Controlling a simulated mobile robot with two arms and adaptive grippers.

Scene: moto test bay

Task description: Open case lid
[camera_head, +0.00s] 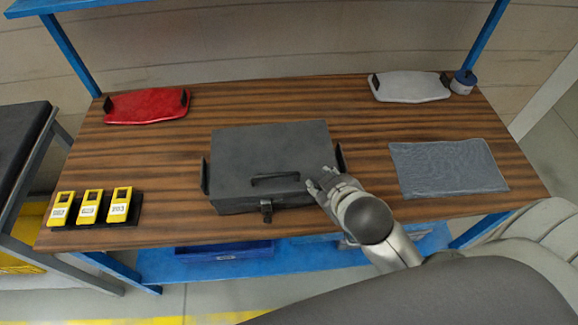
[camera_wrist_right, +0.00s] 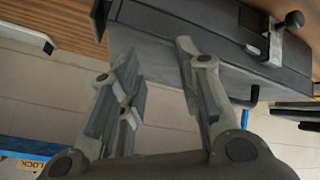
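The dark grey case (camera_head: 240,150) sits on the wooden table with its lid shut. A black handle (camera_head: 275,178) lies on the lid near the front, and a latch (camera_head: 266,208) is on the front face. My right gripper (camera_head: 320,185) is at the case's front right corner, its fingers pointing at the lid edge. In the right wrist view, the right gripper (camera_wrist_right: 157,58) is open with nothing between its fingers. One finger overlaps the case (camera_wrist_right: 215,60); contact is unclear. The latch also shows there (camera_wrist_right: 272,45). My left gripper is not in view.
A red tray (camera_head: 147,106) stands back left and a white tray (camera_head: 412,88) back right, beside a small blue-grey container (camera_head: 463,82). Yellow numbered holders (camera_head: 90,207) are front left. A grey cloth mat (camera_head: 448,167) lies right. Blue posts rise at the back corners.

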